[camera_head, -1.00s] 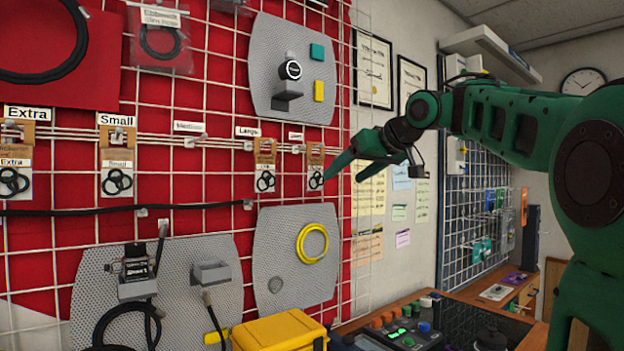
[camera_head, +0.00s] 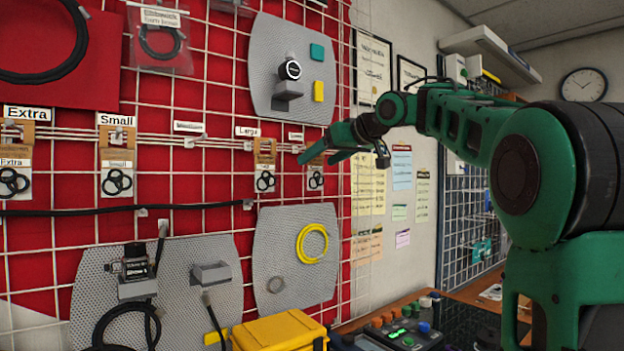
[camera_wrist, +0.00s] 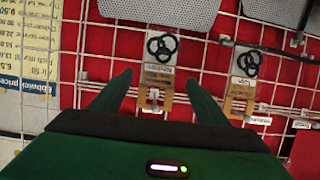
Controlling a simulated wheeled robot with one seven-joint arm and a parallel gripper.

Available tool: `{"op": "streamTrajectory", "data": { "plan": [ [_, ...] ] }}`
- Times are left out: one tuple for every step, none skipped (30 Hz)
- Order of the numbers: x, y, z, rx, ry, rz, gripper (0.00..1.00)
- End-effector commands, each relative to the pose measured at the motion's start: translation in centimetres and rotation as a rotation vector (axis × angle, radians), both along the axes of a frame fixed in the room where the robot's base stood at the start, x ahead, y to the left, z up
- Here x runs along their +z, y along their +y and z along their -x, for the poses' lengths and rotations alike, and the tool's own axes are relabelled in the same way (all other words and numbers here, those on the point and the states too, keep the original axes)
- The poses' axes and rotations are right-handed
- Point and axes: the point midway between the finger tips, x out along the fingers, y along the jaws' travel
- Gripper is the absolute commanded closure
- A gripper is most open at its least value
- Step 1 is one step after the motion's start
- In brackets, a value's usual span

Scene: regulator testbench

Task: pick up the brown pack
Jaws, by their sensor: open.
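Packs with brown card backs and black rings hang on hooks from the red wall grid. The rightmost brown pack (camera_head: 316,182) is partly covered by my gripper (camera_head: 315,161) in the head view. In the upside-down wrist view this brown pack (camera_wrist: 159,72) lies between the two green fingers of my gripper (camera_wrist: 158,76), one finger to each side. The gripper is open and empty. I cannot tell how far the fingertips are from the pack. A similar pack labelled Large (camera_head: 265,180) hangs just to its left; it also shows in the wrist view (camera_wrist: 241,78).
Small (camera_head: 117,172) and Extra Small (camera_head: 14,172) packs hang further left. Metal hook rods with label tags stick out above the packs. A grey perforated panel with a yellow ring (camera_head: 312,243) is below, and another grey panel (camera_head: 265,60) is above.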

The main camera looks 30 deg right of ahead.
Motion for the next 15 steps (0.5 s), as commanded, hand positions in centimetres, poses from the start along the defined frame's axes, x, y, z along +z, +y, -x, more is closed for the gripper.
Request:
{"op": "streamTrajectory", "data": {
  "plan": [
    [-0.3,0.0,-0.8,0.001,0.002,-0.001,0.31],
    [-0.4,0.0,-1.2,0.0,0.002,-0.001,0.31],
    [-0.6,0.1,-1.8,0.001,0.002,-0.001,0.31],
    [-0.7,0.2,-2.2,0.002,0.001,-0.001,0.31],
    [-0.8,0.3,-2.5,0.002,0.001,-0.001,0.31],
    [-1.0,0.4,-2.9,0.002,0.0,-0.002,0.31],
    [-1.1,0.5,-3.2,0.002,0.0,-0.002,0.31],
    [-1.1,0.5,-3.3,0.001,0.0,-0.001,0.31],
    [-1.2,0.4,-3.4,0.0,0.0,-0.001,0.31],
    [-1.2,0.4,-3.4,-0.001,-0.001,-0.001,0.31],
    [-1.1,0.4,-3.4,-0.001,-0.001,0.0,0.31],
    [-1.1,0.4,-3.4,-0.001,-0.001,0.0,0.31],
    [-1.1,0.4,-3.4,-0.001,-0.001,0.0,0.31],
    [-1.1,0.4,-3.4,-0.001,-0.001,0.0,0.31],
    [-1.1,0.4,-3.4,-0.001,-0.001,0.0,0.36]
  ]
}}
